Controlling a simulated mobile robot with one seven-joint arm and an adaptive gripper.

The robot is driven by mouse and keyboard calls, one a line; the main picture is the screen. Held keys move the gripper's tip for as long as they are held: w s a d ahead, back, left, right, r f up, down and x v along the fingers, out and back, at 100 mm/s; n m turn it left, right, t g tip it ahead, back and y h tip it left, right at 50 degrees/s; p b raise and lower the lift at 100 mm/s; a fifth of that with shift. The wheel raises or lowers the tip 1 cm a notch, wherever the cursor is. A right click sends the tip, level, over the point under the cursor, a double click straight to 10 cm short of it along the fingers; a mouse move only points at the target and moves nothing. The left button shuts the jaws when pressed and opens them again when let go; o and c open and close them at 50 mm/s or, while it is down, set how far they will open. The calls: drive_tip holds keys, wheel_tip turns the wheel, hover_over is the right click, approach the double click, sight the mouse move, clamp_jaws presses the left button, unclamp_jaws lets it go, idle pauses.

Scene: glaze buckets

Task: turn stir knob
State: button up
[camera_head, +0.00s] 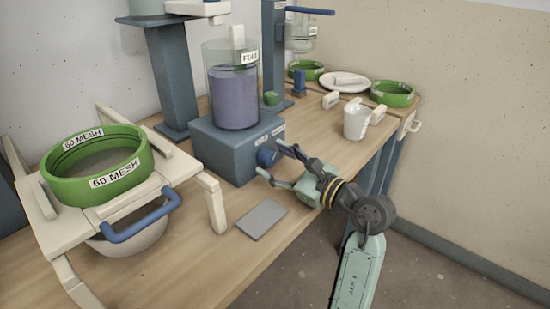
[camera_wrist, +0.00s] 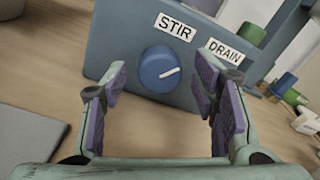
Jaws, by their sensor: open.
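The stir knob (camera_wrist: 161,69) is a round blue dial with a white pointer line, set on the front of a blue box below the STIR label (camera_wrist: 175,27). The knob also shows in the head view (camera_head: 267,157) on the blue base box (camera_head: 222,150). My gripper (camera_head: 271,162) is open, with its fingers pointing at the knob. In the wrist view the knob appears between and beyond the purple-padded fingertips (camera_wrist: 160,95). No contact with the knob is visible.
A clear vessel of purple liquid (camera_head: 234,98) labelled FULL stands on the box. A DRAIN label (camera_wrist: 224,53) is right of STIR. A grey slab (camera_head: 262,219) lies nearby on the wooden table. A green sieve (camera_head: 97,165) rests on a stand at left; a white cup (camera_head: 356,123) stands right.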

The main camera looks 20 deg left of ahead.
drive_tip(key=shift+w+a, duration=0.1)
drive_tip(key=shift+a, duration=0.2)
drive_tip(key=shift+c, duration=0.6)
drive_tip(key=c, duration=1)
drive_tip(key=shift+c, duration=0.2)
drive_tip(key=shift+m+p, duration=0.3)
drive_tip(key=shift+p, duration=0.05)
